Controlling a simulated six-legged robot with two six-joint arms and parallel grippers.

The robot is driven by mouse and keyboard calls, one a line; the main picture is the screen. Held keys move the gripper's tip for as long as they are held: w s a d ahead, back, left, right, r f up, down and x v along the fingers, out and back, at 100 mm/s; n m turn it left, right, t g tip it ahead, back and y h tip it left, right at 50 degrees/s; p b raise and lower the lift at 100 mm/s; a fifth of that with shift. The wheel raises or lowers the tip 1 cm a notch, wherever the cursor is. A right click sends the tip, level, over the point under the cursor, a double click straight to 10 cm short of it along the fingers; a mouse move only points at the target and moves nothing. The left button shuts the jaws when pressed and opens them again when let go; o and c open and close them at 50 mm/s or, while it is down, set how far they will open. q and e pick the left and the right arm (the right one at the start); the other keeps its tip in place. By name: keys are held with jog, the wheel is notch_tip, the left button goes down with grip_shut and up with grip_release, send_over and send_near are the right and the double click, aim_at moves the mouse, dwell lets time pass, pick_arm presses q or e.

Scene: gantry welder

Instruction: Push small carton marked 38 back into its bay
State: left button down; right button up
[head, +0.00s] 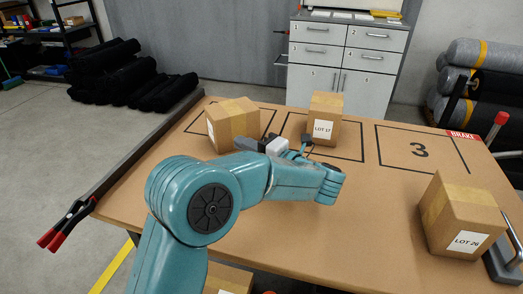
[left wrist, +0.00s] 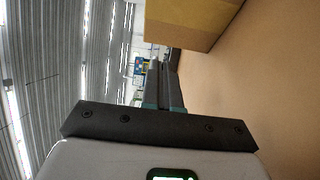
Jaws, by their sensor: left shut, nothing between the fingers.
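A carton (head: 234,124) sits turned at an angle on the back left marked bay; its label faces left and is too small to read. My left gripper (head: 246,144) is shut and empty, close to the near right side of this carton. In the left wrist view its fingers (left wrist: 163,65) are together, and a carton (left wrist: 190,22) is just beyond and to the right of them; I cannot tell whether they touch. I read 38 on no carton. My right gripper is not in view.
A LOT 17 carton (head: 324,117) stands in the middle bay. A LOT 26 carton (head: 462,217) stands at the right near a clamp (head: 509,250). Another carton (head: 228,278) shows partly below my arm. A red-handled BRAKE lever (head: 498,125) is at the right edge.

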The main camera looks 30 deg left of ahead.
aim_at(227, 127)
pick_arm(q)
jog(key=w+a, duration=0.2)
jog(key=a, duration=0.1)
jog(key=shift+w+a, duration=0.25)
jog(key=shift+a, duration=0.05)
jog(key=shift+w+a, duration=0.5)
jog(key=shift+w, duration=0.05)
